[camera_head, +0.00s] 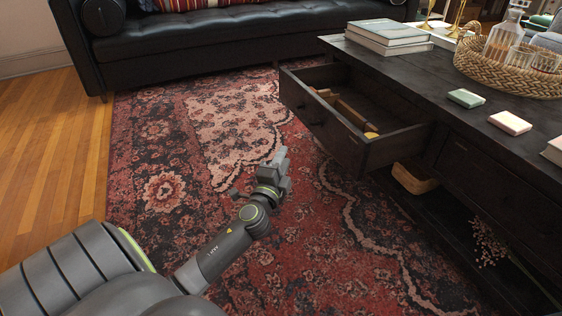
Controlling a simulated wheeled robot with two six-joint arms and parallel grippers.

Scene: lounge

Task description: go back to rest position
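My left gripper (279,160) is at the end of my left arm, which comes in from the lower left. It hangs above the patterned rug, to the left of the open drawer and apart from it. Its fingers are small and seen from behind, so I cannot tell whether they are open or shut. I see nothing clearly held in it. My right gripper is not in view.
The dark coffee table (455,107) has an open drawer (387,147) holding several wooden items. Books (388,33), a woven tray (508,77) and two small boxes stand on top. A black sofa (200,33) is behind. The red rug (160,190) is clear on the left.

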